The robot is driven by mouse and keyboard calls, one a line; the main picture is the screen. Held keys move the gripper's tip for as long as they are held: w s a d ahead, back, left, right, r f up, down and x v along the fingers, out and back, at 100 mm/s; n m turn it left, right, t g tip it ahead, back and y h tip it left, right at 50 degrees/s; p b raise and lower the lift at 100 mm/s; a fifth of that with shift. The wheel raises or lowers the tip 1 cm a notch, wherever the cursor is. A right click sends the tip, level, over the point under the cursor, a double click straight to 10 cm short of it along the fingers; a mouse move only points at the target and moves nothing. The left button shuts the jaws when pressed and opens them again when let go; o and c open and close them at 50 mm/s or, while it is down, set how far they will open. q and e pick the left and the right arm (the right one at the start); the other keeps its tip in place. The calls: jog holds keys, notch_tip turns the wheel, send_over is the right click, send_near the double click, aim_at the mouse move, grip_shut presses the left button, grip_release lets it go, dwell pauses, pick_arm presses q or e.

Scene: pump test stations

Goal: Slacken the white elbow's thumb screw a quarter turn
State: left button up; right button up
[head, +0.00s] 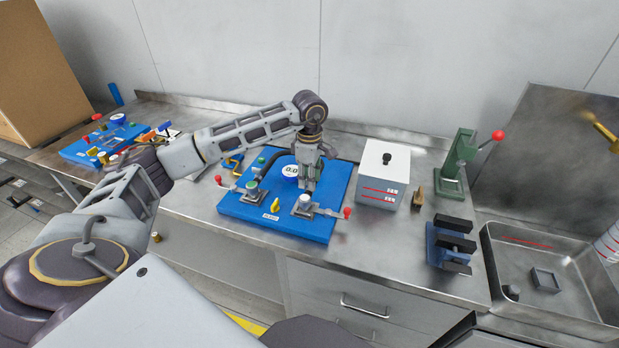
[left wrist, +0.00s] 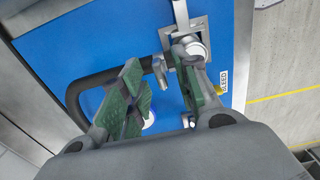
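My left gripper (head: 308,184) points down over the right part of the blue pump board (head: 245,209). In the left wrist view its two green-padded fingers (left wrist: 158,58) stand apart. The white elbow (left wrist: 197,49) sits in a grey block at the far end of the right finger, which partly covers it. A small grey piece that looks like the thumb screw (left wrist: 160,72) sticks out left of the elbow, in the gap between the fingers. I cannot tell whether a finger touches it. In the head view the elbow (head: 304,201) is small beside the gripper. My right gripper does not show.
The board carries a round gauge (head: 290,171), red-knobbed levers, a black hose (left wrist: 75,92) and a label (head: 270,217). A white box (head: 383,175), green press (head: 458,160), blue-black holder (head: 450,245) and sink (head: 545,275) stand to the right. Another blue board (head: 82,151) lies left.

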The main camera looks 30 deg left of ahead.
pick_arm(q)
notch_tip(320, 180, up, 12)
dwell(0.9)
dwell(0.6)
